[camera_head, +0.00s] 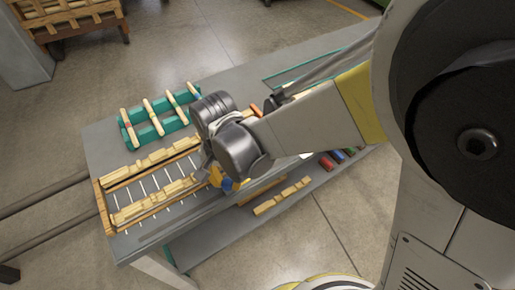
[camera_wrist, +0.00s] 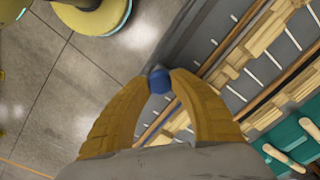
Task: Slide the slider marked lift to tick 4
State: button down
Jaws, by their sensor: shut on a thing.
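My gripper (camera_head: 217,178) reaches down at the near edge of the grey workbench, its yellow fingers low beside the wooden frame. In the wrist view its two yellow fingers (camera_wrist: 159,78) are shut on a blue knob (camera_wrist: 159,84), which sits between the tips. The blue knob also shows in the head view (camera_head: 228,185), partly hidden by the fingers. I take the knob to be a slider's, but no "lift" label or tick number is readable. The slider's track under the fingers is hidden.
A wooden-sided frame (camera_head: 103,197) with pale cross rods and turned wood pieces lies beside the gripper. A teal rack (camera_head: 149,133) holds several wooden spindles behind it. A lower shelf (camera_head: 222,235) carries more wood pieces and coloured items. Bare floor lies in front of the bench.

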jog(key=s+a, duration=0.3)
jog(key=a, duration=0.1)
jog(key=s+a, duration=0.3)
jog(key=a, duration=0.2)
jog(key=s+a, duration=0.3)
jog(key=a, duration=0.2)
jog(key=shift+s, duration=0.25)
jog(key=c, duration=1.1)
grip_release()
jog(key=shift+w+d, duration=0.1)
jog(key=w+d, duration=0.5)
jog(key=d, duration=0.3)
jog(key=w+d, duration=0.6)
jog(key=d, duration=0.2)
jog(key=w+d, duration=0.5)
jog(key=d, duration=0.4)
jog(key=shift+w, duration=0.35)
jog(key=shift+a+r+p, duration=0.1)
jog(key=shift+r+p, duration=4.5)
jog(key=shift+r, duration=1.6)
